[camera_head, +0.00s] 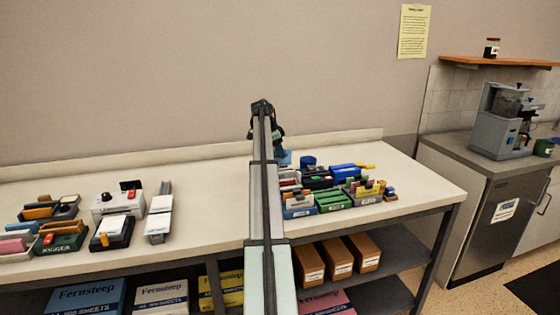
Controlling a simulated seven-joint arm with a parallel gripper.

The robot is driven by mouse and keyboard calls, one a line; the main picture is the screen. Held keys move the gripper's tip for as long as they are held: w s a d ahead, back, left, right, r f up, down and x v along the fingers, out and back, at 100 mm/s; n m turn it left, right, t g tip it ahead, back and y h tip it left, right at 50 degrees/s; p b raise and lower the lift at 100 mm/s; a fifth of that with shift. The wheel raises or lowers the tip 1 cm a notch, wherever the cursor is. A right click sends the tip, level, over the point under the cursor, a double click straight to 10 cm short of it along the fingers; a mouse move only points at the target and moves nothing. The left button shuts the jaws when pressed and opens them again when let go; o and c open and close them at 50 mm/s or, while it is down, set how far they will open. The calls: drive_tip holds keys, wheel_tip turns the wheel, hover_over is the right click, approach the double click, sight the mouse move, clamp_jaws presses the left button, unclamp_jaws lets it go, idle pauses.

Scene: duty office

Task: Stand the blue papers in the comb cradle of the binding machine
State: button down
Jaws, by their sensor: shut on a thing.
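My gripper (281,146) is small and mostly hidden behind my arm, pointing down over the back of the counter. It is shut on what looks like the blue papers (287,159), a small light-blue patch just below it. Whether the papers touch anything beneath is hard to tell. A white-and-black machine with a red part (118,207) stands on the left part of the counter, with a slim grey-and-white device (159,213) to its right. I cannot tell for certain which is the binding machine, and no comb cradle can be made out.
Desk items and holders crowd the counter right of my arm, including a green holder (333,202). More stationery, including a dark green box (62,238), sits at far left. The counter (215,195) is clear between the grey device and my arm. Orange boxes (338,257) stand below.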

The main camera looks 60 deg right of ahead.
drive_tip(key=s+a+r, duration=0.5)
drive_tip(key=r, duration=0.1)
drive_tip(key=shift+f, duration=5.3)
drive_tip(key=shift+f, duration=0.1)
drive_tip(key=c, duration=0.9)
unclamp_jaws()
